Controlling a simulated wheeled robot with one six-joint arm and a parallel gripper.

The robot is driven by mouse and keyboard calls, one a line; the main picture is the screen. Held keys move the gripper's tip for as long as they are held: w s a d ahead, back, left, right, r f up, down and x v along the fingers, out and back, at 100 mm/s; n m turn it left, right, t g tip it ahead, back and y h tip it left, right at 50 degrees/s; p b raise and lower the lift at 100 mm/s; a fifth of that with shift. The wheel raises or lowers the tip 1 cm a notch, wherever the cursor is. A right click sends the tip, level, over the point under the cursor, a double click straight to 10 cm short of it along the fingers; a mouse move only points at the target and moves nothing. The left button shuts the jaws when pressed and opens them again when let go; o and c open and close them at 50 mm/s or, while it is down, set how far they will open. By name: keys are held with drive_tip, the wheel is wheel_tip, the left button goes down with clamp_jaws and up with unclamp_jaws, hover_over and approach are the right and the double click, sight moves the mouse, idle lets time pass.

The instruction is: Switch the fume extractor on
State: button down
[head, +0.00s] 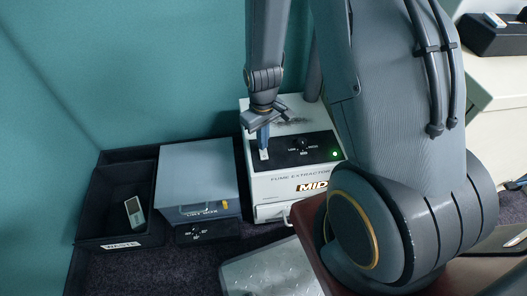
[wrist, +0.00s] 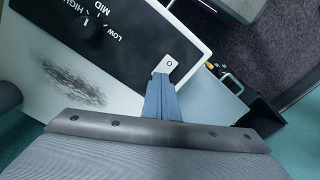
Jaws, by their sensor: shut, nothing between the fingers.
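The fume extractor (head: 284,186) is a white box with a black control panel on top; the panel also shows in the wrist view (wrist: 115,52). A pale rocker switch (wrist: 170,64) marked O sits at the panel's end, and it also shows in the head view (head: 264,155). A green light (head: 335,154) glows at the panel's right end. My gripper (wrist: 160,76) is shut and empty, with its blue fingertips at the near end of the switch, covering part of it. In the head view my gripper (head: 264,148) points down over the switch. I cannot tell whether they touch.
A mode knob (head: 302,143) with LOW, MID and HIGH marks stands mid-panel. A grey box (head: 198,175) with its own dial is left of the extractor. Further left is a black tray (head: 108,205) holding a small pale device (head: 134,212). A teal wall stands behind.

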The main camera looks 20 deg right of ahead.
drive_tip(key=shift+r+p, duration=2.25)
drive_tip(key=shift+r, duration=0.45)
drive_tip(key=s+r+m+p, duration=0.2)
drive_tip(key=s+r+p, duration=0.2)
drive_tip(key=r, duration=1.1)
drive_tip(key=s+r+m+p, duration=0.1)
drive_tip(key=s+r+p, duration=0.4)
drive_tip(key=s+r, duration=0.6)
wheel_tip(320, 180, up, 4)
drive_tip(key=shift+a+r+m, duration=0.15)
drive_tip(key=shift+a+m, duration=0.05)
drive_tip(key=shift+m, duration=0.2)
